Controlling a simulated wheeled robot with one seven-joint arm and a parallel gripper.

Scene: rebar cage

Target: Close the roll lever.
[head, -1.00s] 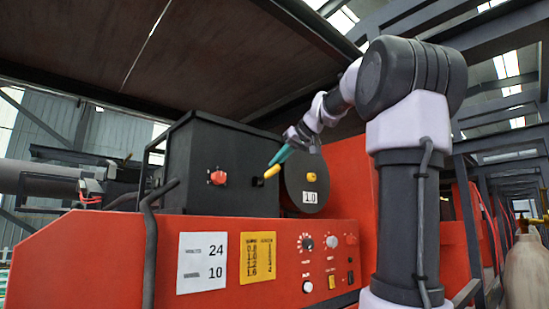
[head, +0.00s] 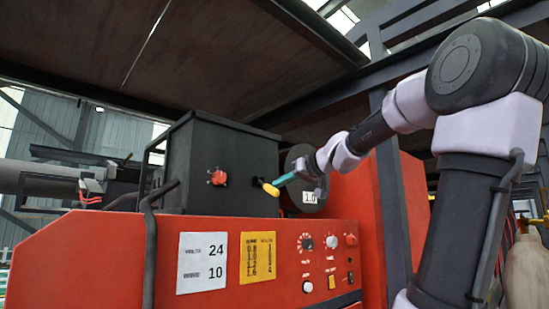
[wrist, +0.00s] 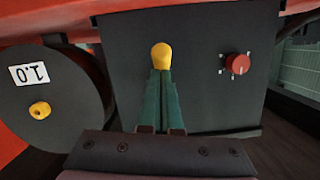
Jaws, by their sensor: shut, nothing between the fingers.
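The roll lever (head: 270,188) is a short handle with a yellow tip on the front of the black box (head: 212,150), and it tilts down to the right in the head view. Its yellow end also shows in the wrist view (wrist: 161,56). My gripper (head: 278,182) has teal fingers, shut and empty, with the tips at the yellow end. In the wrist view my gripper (wrist: 162,75) points straight at the lever and hides its lower part. The tips look in contact, but a small gap cannot be ruled out.
A red knob (head: 217,177) is on the box left of the lever. A dark round spool marked 1.0 (wrist: 70,95) with a yellow hub is beside the box. Below is a red panel (head: 110,235) with labels, knobs and switches. A dark roof panel (head: 210,50) hangs overhead.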

